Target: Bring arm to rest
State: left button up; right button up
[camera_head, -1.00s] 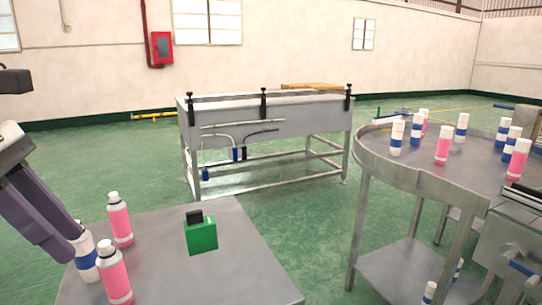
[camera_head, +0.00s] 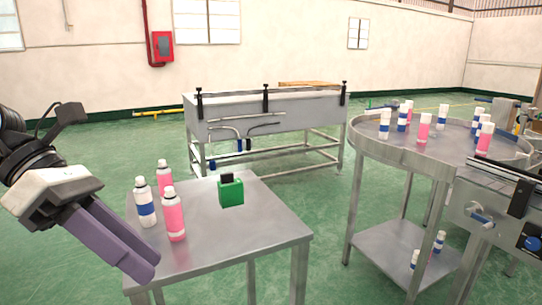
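My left gripper (camera_head: 148,268) is in the lower left of the head view. Its two purple fingers lie side by side with no gap showing, and nothing is between them. It is in front of the small steel table (camera_head: 235,235), apart from the cans. On that table stand a white can with a blue band (camera_head: 146,206), a pink can (camera_head: 174,218) and another pink can (camera_head: 164,176), all upright. A green box with a black top (camera_head: 230,192) stands to their right. My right gripper is not in view.
A round steel table (camera_head: 392,150) with several pink and blue-banded cans stands at the right, beside a machine (camera_head: 492,208). A steel trough table (camera_head: 262,122) stands at the back. Green floor (camera_head: 325,220) is clear between the tables.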

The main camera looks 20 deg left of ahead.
pick_arm(q)
jog(key=w+d+n+t+h, duration=0.1)
jog(key=w+d+n+h, duration=0.1)
jog(key=d+n+h, duration=0.3)
jog(key=w+d+n+t+h, duration=0.1)
jog(key=w+d+n+h, duration=0.15)
jog(key=d+h, duration=0.4)
jog(key=w+a+f+n+t+y, duration=0.2)
jog(key=w+f+n+t+y, duration=0.2)
jog(key=f+n+t, duration=0.45)
jog(key=w+a+f+n+t+y, duration=0.1)
jog(key=w+f+n+t+y, duration=0.4)
jog(key=n, duration=0.7)
jog(key=s+a+f+n+g+y, duration=0.1)
jog(key=s+f+n+y, duration=0.3)
jog(key=f, duration=0.5)
jog(key=s+a+f+n+y, duration=0.1)
jog(key=f+n+y, duration=0.2)
jog(key=f+n, duration=0.5)
jog(key=s+d+f+n+g+y, duration=0.1)
jog(key=s+d+f+n+g, duration=0.2)
jog(key=s+f+g, duration=0.4)
jog(key=s+f+n, duration=0.1)
jog(key=s+f, duration=0.6)
jog(key=f, duration=0.3)
jog(key=shift+s+y, duration=0.3)
jog(key=shift+y, duration=0.05)
